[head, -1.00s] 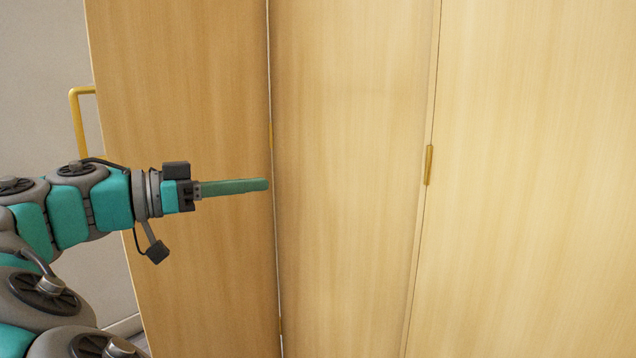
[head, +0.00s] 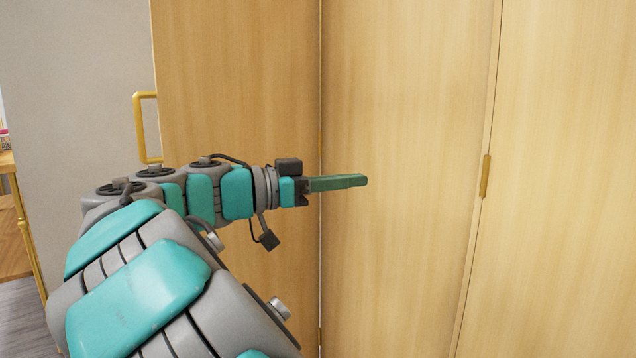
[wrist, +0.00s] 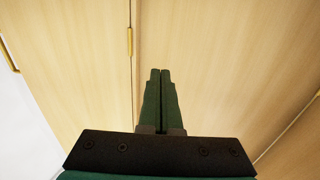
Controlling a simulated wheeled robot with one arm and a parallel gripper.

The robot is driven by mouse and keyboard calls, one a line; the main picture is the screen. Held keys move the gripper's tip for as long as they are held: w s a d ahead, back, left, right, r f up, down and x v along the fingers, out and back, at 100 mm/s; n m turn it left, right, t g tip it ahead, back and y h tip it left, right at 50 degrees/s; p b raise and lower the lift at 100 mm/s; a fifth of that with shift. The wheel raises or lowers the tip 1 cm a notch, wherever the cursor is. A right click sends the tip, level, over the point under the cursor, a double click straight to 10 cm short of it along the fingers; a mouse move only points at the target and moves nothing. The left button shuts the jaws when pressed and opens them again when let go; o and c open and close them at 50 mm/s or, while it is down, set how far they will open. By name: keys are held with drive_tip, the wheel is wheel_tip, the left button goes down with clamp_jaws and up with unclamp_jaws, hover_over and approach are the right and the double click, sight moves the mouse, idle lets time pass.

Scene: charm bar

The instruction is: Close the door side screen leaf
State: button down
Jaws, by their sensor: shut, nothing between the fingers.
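The folding wooden screen fills most of the head view as several tall pale panels. The left leaf (head: 235,80) carries a brass handle (head: 139,128) on its outer left edge; the handle also shows at the left edge of the wrist view (wrist: 8,55). The middle panel (head: 400,250) meets it at a vertical seam, and the right panel (head: 560,200) joins at a brass hinge (head: 485,176). My gripper (head: 364,180) is shut and empty, its green fingers in front of the middle panel. In the wrist view the fingertips (wrist: 160,72) point at the panel; I cannot tell whether they touch it.
A grey wall (head: 60,90) stands behind the screen at left. A wooden table or shelf with a brass leg (head: 28,235) shows at the far left edge, over grey floor (head: 20,320). Another brass hinge (wrist: 129,41) sits on a seam left of my fingers.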

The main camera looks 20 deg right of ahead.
drive_tip(key=shift+d, duration=1.7)
drive_tip(key=shift+w+a, duration=0.1)
drive_tip(key=w+a, duration=0.3)
drive_tip(key=w, duration=1)
drive_tip(key=shift+w, duration=0.25)
